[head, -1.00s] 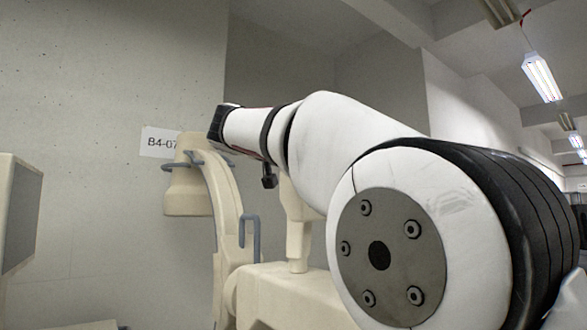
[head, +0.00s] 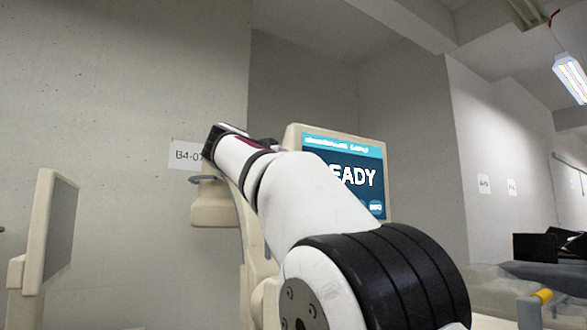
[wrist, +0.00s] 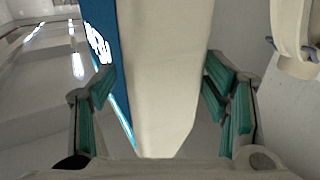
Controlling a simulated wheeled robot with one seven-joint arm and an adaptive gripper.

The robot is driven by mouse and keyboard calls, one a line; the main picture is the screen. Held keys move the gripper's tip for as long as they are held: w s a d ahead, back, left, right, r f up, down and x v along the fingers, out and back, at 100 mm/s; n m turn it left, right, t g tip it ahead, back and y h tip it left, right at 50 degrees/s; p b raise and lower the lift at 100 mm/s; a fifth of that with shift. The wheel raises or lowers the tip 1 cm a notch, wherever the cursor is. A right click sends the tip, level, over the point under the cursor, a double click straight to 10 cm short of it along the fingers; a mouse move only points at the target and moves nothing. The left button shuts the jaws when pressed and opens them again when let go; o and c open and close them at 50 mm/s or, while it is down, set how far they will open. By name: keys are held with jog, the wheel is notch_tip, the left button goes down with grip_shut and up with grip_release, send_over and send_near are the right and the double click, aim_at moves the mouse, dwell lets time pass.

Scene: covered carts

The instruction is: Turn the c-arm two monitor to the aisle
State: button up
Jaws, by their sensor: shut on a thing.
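The monitor (head: 376,165) has a beige frame and a lit blue screen with large white letters, partly covered by my arm in the head view. Its screen faces toward the head camera, angled a little. In the wrist view the monitor's beige edge (wrist: 165,60) runs between my fingers, with a strip of lit screen on the left. My gripper (wrist: 160,82) is shut on this monitor edge, its teal pads on either side. My gripper is hidden behind my arm in the head view.
A beige C-arm (head: 213,208) stands by the wall under a B4-07 sign (head: 186,155). Another monitor (head: 58,228) with a dark grey screen stands at the left. At the right are a dark covered cart (head: 545,270) and a yellow-ended handle (head: 542,296).

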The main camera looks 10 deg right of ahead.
jog(key=shift+w+f, duration=0.35)
jog(key=o, duration=1.3)
jog(key=shift+w+d+f, duration=0.1)
jog(key=shift+w+d, duration=0.05)
jog(key=shift+w, duration=0.1)
jog(key=shift+o, duration=0.2)
jog(key=shift+s+r, duration=0.2)
jog(key=shift+s, duration=0.05)
jog(key=v, duration=1.2)
